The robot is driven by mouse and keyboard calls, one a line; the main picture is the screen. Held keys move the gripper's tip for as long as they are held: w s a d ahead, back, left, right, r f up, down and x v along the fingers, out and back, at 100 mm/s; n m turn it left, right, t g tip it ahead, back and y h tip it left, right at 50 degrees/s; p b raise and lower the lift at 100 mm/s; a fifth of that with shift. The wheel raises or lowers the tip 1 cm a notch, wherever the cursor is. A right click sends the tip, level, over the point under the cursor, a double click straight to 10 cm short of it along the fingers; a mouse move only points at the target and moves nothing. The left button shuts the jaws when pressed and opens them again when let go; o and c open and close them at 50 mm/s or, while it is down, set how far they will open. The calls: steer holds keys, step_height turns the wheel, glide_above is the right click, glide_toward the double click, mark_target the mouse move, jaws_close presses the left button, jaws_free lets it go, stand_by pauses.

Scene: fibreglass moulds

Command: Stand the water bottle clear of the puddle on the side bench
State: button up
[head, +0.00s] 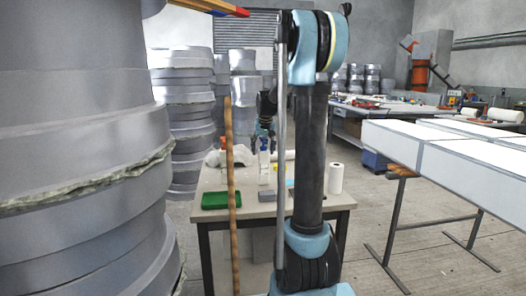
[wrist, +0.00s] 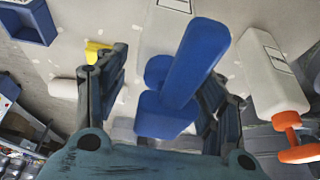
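A white bottle with a blue trigger-like head (wrist: 190,65) is between my gripper's fingers in the wrist view; its pale labelled body (wrist: 165,30) points toward the top. I take it for the water bottle but cannot be sure. In the head view a white bottle (head: 264,172) stands upright on the side bench (head: 318,201), directly below my gripper (head: 262,146). My gripper (wrist: 165,85) is open around the blue head, with a gap at the left finger; the right finger is partly hidden behind the head. I cannot make out the puddle.
A white bottle with an orange head (wrist: 290,130) is close on the right in the wrist view. The bench also holds a green box (head: 214,200), a white roll (head: 335,178) and a crumpled white cloth (head: 214,157). A wooden pole (head: 232,195) stands before it.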

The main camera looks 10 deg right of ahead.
steer(key=shift+r, duration=0.1)
steer(key=v, duration=1.2)
steer(key=shift+s+f, duration=0.2)
steer(key=shift+s, duration=0.2)
steer(key=s+f, duration=0.9)
steer(key=s, duration=0.4)
steer(key=s+f+g, duration=0.1)
steer(key=s+f, duration=0.8)
steer(key=s, duration=0.4)
steer(key=s+f+g, duration=0.1)
steer(key=s+f, duration=0.8)
steer(key=s, duration=0.5)
steer(key=shift+d+f, duration=0.15)
steer(key=shift+d, duration=0.2)
steer(key=shift+w+f, duration=0.2)
steer(key=shift+w, duration=0.2)
